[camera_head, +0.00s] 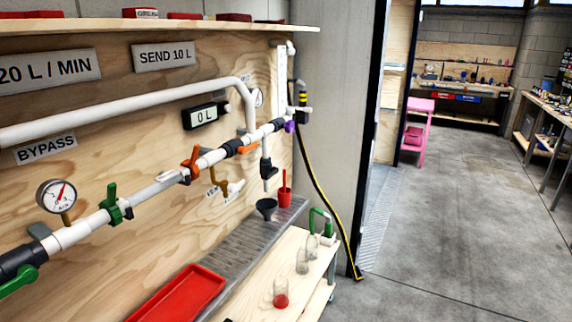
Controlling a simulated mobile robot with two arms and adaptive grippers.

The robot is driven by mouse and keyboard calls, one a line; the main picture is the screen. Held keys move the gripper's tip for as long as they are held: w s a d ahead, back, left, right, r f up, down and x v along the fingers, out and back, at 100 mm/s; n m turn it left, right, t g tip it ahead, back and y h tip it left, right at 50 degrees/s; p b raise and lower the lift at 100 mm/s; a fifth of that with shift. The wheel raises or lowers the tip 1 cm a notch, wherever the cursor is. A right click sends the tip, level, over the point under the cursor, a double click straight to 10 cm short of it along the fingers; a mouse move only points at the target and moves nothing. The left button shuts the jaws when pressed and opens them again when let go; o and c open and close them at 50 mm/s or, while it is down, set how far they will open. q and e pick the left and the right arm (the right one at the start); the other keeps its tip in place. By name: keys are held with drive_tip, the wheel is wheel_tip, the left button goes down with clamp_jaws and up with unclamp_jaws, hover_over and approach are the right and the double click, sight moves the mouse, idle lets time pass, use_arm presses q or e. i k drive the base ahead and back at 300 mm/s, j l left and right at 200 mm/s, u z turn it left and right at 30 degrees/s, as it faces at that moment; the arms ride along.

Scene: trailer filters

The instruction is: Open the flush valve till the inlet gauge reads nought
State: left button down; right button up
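A round white gauge (57,195) stands on the pipe at left; its red needle points up and slightly right, its figures too small to read. Valves on the pipe run have a green handle (115,205), an orange-red handle (190,165) and an orange lever (247,149). A small brass tap (215,181) hangs below the pipe near a white label too small to read. I cannot tell which valve is the flush valve. Neither gripper is in view.
A red tray (180,295), a black funnel (266,207) and a red cup (285,197) stand on or by the metal drip shelf (225,259). Glass jars (302,262) stand lower. The concrete floor at right is clear.

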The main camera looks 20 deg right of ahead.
sight(272, 174)
drive_tip(key=i+l, duration=0.5)
drive_tip(key=l, duration=0.2)
drive_tip(key=i+l, duration=0.55)
drive_tip(key=l, duration=0.1)
